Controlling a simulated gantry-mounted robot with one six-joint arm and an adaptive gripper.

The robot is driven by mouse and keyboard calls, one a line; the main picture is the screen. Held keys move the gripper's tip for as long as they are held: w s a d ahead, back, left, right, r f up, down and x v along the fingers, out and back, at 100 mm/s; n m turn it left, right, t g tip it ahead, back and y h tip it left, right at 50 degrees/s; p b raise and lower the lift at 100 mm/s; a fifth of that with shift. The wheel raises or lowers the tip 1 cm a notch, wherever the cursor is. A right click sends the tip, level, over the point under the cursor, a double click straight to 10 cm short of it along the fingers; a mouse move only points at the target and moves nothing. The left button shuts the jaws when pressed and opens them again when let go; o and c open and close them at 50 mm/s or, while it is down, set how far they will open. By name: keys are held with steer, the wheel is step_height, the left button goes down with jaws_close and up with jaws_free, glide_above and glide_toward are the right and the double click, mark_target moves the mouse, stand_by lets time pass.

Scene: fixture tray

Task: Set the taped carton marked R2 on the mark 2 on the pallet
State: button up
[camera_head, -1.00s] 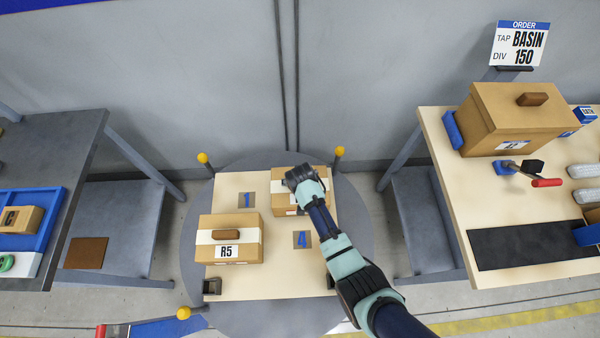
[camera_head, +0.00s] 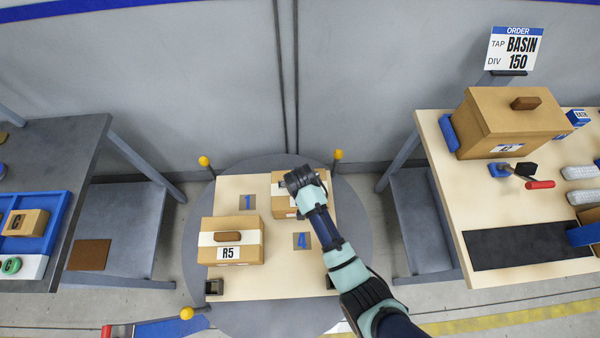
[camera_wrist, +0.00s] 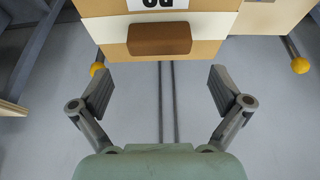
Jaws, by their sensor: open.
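A taped carton (camera_head: 281,207) stands at the back right of the pallet (camera_head: 270,284), right of mark 1 (camera_head: 247,202) and behind mark 4 (camera_head: 301,241). My gripper (camera_head: 301,180) is over it and hides much of its top and front. In the wrist view the carton (camera_wrist: 110,30) shows its white tape, brown handle (camera_wrist: 160,39) and an upside-down label, cut off at the top edge and not fully readable. My gripper (camera_wrist: 161,88) is open and empty, its fingers apart on either side below the handle. Mark 2 is not visible.
Another taped carton, R5 (camera_head: 230,253), stands at the pallet's front left. Yellow-tipped posts (camera_head: 338,155) rise around the pallet. The right table (camera_head: 440,150) holds a large carton (camera_head: 510,118); the left table (camera_head: 60,140) holds a blue tray (camera_head: 58,215).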

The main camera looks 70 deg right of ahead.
steer(key=p+v, duration=0.1)
steer(key=v, duration=0.4)
steer(key=shift+a+r, duration=0.1)
steer(key=shift+r, duration=0.05)
steer(key=w+a+r+n+t, duration=0.3)
steer(key=w+a+r+n, duration=0.1)
steer(key=w+a+r, duration=0.4)
steer(key=w+a+r+n+t, duration=0.3)
steer(key=w+a+r, duration=0.2)
steer(key=a+r, duration=0.4)
steer(key=a+r+n+t+y, duration=0.2)
steer(key=a+r, duration=0.4)
steer(key=a, duration=0.3)
steer(key=s+a+r+n+t+y, duration=0.1)
steer(key=a+r+n+t+y, duration=0.1)
steer(key=a+r, duration=0.4)
steer(key=a+n+t, duration=0.1)
steer(key=a+n, duration=0.1)
steer(key=shift+s+a, duration=0.2)
steer(key=shift+a, duration=0.2)
